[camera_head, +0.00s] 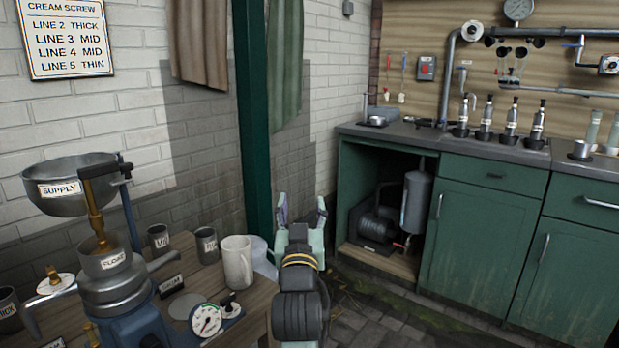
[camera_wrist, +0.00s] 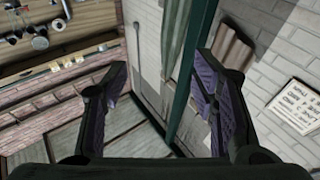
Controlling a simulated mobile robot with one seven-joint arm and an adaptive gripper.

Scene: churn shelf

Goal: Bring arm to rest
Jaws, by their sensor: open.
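My gripper (camera_head: 301,215) is raised in the middle of the head view, its fingers pointing up and away. The two fingers stand apart with nothing between them. In the wrist view the open fingers (camera_wrist: 165,95) frame the wall and a green post (camera_wrist: 194,75). My gripper is right of the wooden table and left of the green cabinets in the head view, touching nothing that I can see.
The wooden table (camera_head: 228,319) at lower left holds a cream separator (camera_head: 112,262), a white jug (camera_head: 237,262) and grey cups. A green post (camera_head: 254,120) stands behind. Green cabinets (camera_head: 480,225) with bottles on top stand right. Floor between is clear.

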